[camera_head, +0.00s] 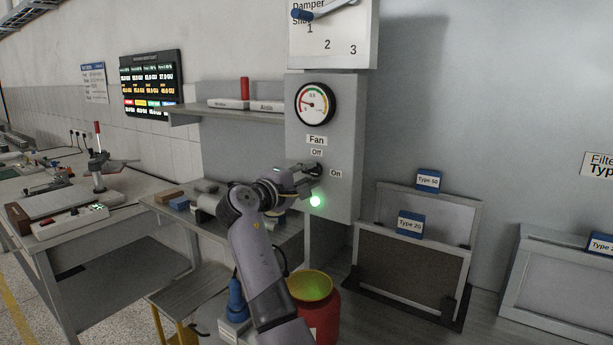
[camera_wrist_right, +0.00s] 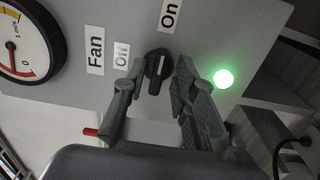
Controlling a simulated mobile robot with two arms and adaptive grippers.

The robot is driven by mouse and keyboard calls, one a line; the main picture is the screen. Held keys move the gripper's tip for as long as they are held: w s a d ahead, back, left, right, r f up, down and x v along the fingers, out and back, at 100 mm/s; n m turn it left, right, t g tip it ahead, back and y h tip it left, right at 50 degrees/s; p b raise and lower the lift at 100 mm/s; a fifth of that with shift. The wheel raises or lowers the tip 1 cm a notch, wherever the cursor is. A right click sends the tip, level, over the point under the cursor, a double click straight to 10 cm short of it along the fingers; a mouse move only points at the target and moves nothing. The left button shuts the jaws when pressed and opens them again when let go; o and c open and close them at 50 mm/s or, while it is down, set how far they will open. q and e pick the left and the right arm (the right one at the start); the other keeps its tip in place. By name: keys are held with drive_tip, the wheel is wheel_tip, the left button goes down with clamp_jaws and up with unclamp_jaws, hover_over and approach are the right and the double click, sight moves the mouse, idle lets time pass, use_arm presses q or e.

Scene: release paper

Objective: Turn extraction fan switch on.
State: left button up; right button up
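The fan switch is a black rotary knob (camera_head: 314,170) on a grey panel (camera_head: 342,120), below the "Fan" and "Off" labels and left of the "On" label. In the right wrist view the knob (camera_wrist_right: 157,72) has its grip bar lined up with the "On" label (camera_wrist_right: 170,14). My right gripper (camera_head: 306,179) is at the panel. In the wrist view its fingers (camera_wrist_right: 158,68) stand on either side of the knob with gaps showing, so it is open around it. A green lamp (camera_wrist_right: 223,78) beside the knob is lit. My left gripper is out of view.
A round gauge (camera_head: 315,103) sits above the switch, its needle on the low side. A shelf (camera_head: 230,111) and a workbench (camera_head: 180,212) are left of the panel. A red bin (camera_head: 328,318) stands below. Framed filters (camera_head: 412,265) lean at the right.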

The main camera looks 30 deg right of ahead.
drive_tip(key=shift+o, duration=0.2)
drive_tip(key=v, duration=1.2)
drive_tip(key=shift+f, duration=0.1)
